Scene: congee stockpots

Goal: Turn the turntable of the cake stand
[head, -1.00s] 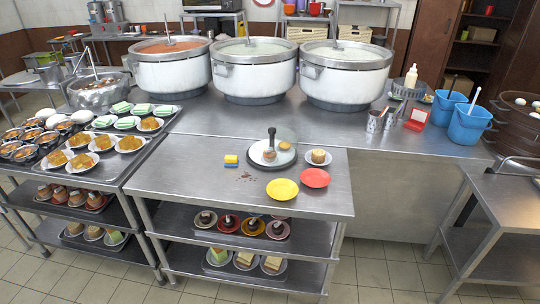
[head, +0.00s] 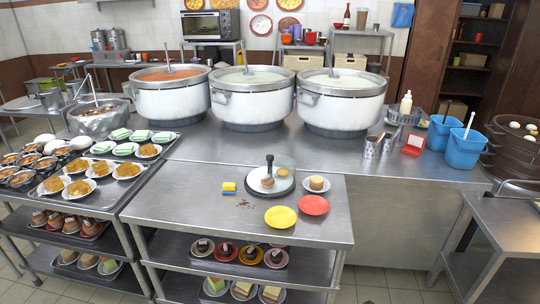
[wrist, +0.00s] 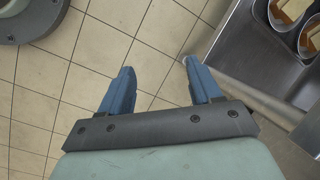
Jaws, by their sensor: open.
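The cake stand (head: 255,187) is on the front metal table. It has a round white turntable, a black upright handle and a clear, dome-like cover, and small cakes (head: 267,182) sit on it. My gripper (wrist: 157,78) shows only in the wrist view. Its two blue fingers are apart with nothing between them, above the tiled floor. The cake stand is not in the wrist view, and my gripper is not in the head view.
A yellow plate (head: 281,217), a red plate (head: 313,205) and a small cake on a plate (head: 316,183) are close to the stand. A yellow-and-blue sponge (head: 229,187) lies left of it. Large stockpots (head: 253,98) stand behind. A metal shelf edge (wrist: 245,85) is right of my gripper.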

